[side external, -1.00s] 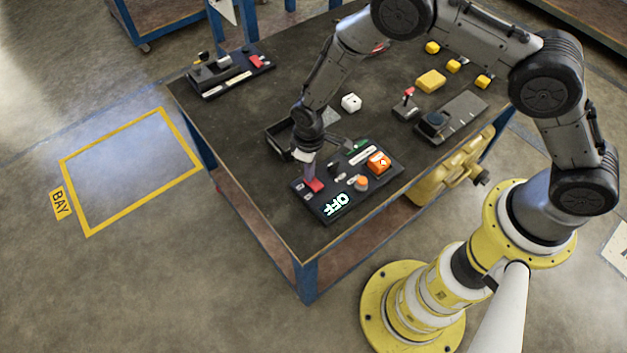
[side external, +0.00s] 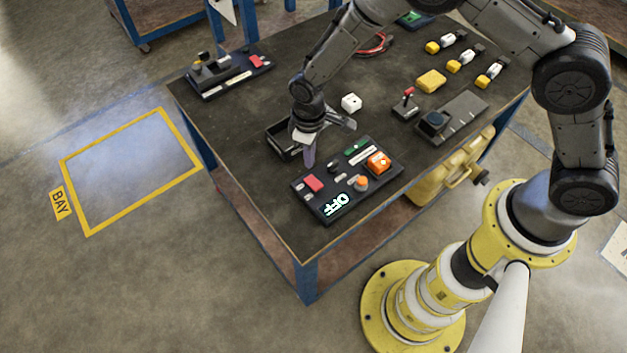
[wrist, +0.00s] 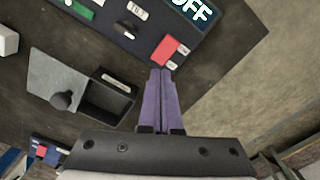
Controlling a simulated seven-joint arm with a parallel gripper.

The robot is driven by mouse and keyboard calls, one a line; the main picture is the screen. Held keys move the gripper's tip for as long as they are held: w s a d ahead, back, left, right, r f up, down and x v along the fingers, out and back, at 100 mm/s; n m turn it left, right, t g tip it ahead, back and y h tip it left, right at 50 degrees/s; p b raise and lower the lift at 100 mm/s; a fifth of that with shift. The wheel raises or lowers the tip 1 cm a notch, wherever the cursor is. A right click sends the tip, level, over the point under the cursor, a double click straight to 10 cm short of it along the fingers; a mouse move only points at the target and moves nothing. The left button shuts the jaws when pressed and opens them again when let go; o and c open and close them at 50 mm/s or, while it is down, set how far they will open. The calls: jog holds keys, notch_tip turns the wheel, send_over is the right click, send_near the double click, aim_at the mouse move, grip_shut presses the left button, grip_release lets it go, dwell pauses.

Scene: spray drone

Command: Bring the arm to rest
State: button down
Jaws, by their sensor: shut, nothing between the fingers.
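My gripper (side external: 309,160) is shut with nothing between its purple-grey fingers. In the side view it hangs above the table, by the far left edge of a dark control panel (side external: 330,212). The panel has a red button (side external: 313,183), an orange block-like control (side external: 379,162), an orange knob and a lit display (side external: 337,204) reading OFF. In the wrist view the fingertips (wrist: 160,72) point toward the red button (wrist: 169,50) and appear apart from it. The lit display (wrist: 192,10) shows at the top of that view.
An open dark box (wrist: 106,100) with a grey lid (wrist: 62,80) lies beside the gripper. A white cube (side external: 351,102), a yellow block (side external: 430,80), a joystick (side external: 406,104) and a second panel (side external: 228,75) stand on the table. A yellow-outlined bay (side external: 130,170) on the floor is empty.

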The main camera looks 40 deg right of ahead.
jog(key=shift+r, duration=0.35)
jog(key=w+d+r+m+t, duration=0.1)
jog(key=w+r, duration=0.1)
jog(key=r, duration=0.4)
jog(key=w+d+r+t, duration=0.1)
jog(key=w+d+r, duration=0.15)
jog(key=r, duration=0.25)
jog(key=s+d+r+m+t+y, duration=0.1)
jog(key=s+d+r+t, duration=0.15)
jog(key=r, duration=0.55)
jog(key=s+d+r+m+t, duration=0.1)
jog(key=d+r, duration=0.3)
jog(key=r, duration=0.5)
jog(key=s+d+r+m+t, duration=0.1)
jog(key=s+d+r, duration=0.25)
jog(key=s, duration=0.25)
jog(key=s+d+r, duration=0.3)
jog(key=s+r, duration=0.2)
jog(key=s, duration=0.1)
jog(key=s+d+f+m, duration=0.1)
jog(key=s+f, duration=0.1)
jog(key=s, duration=0.5)
jog(key=s+d+f+m+h, duration=0.1)
jog(key=s+f, duration=0.2)
jog(key=s, duration=0.4)
jog(key=shift+s+g, duration=0.15)
jog(key=shift+g, duration=0.3)
